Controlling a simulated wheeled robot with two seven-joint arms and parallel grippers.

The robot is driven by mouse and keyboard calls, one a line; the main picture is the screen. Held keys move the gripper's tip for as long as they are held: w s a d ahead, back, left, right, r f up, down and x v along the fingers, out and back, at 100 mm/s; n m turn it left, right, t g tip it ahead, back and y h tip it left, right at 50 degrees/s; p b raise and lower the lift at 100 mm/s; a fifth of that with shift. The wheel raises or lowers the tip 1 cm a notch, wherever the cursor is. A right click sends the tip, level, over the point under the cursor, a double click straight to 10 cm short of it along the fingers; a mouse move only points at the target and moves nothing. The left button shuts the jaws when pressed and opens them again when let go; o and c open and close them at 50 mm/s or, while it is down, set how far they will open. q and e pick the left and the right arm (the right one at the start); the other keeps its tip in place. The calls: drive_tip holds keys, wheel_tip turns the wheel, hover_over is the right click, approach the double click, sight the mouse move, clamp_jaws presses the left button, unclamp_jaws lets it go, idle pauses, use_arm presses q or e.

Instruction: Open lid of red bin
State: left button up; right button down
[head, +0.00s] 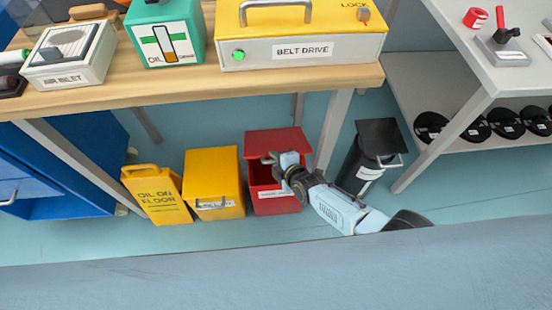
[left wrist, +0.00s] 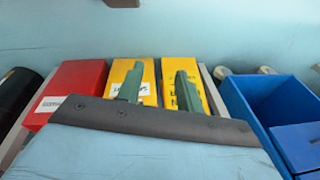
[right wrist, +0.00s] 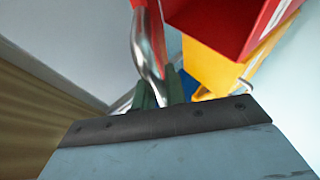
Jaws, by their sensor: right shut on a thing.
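The red bin (head: 276,206) stands on the floor under the wooden bench, a white label on its front. Its red lid (head: 276,139) appears partly raised, with a dark gap below its front edge. My right gripper (head: 279,166) is at the lid's front. In the right wrist view my right gripper (right wrist: 155,94) is shut on a bent metal handle (right wrist: 147,42), beside the red bin (right wrist: 222,28). My left gripper (left wrist: 158,84) is open and empty, out of the head view. The red bin (left wrist: 80,80) also shows in the left wrist view.
A yellow bin (head: 212,175) and a yellow "oil on floor" sign (head: 155,196) stand left of the red bin. A black bin (head: 357,165) stands to its right, near my right arm. The bench (head: 190,87) is overhead. The floor in front is clear.

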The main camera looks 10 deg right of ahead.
drive_tip(key=c, duration=1.5)
unclamp_jaws()
drive_tip(key=shift+w+d+r, duration=0.1)
drive_tip(key=shift+w+d, duration=0.05)
drive_tip(key=shift+w, duration=0.05)
drive_tip(key=shift+o, duration=0.2)
use_arm(q)
drive_tip(key=shift+r, duration=0.1)
use_arm(e)
drive_tip(key=shift+s, duration=0.1)
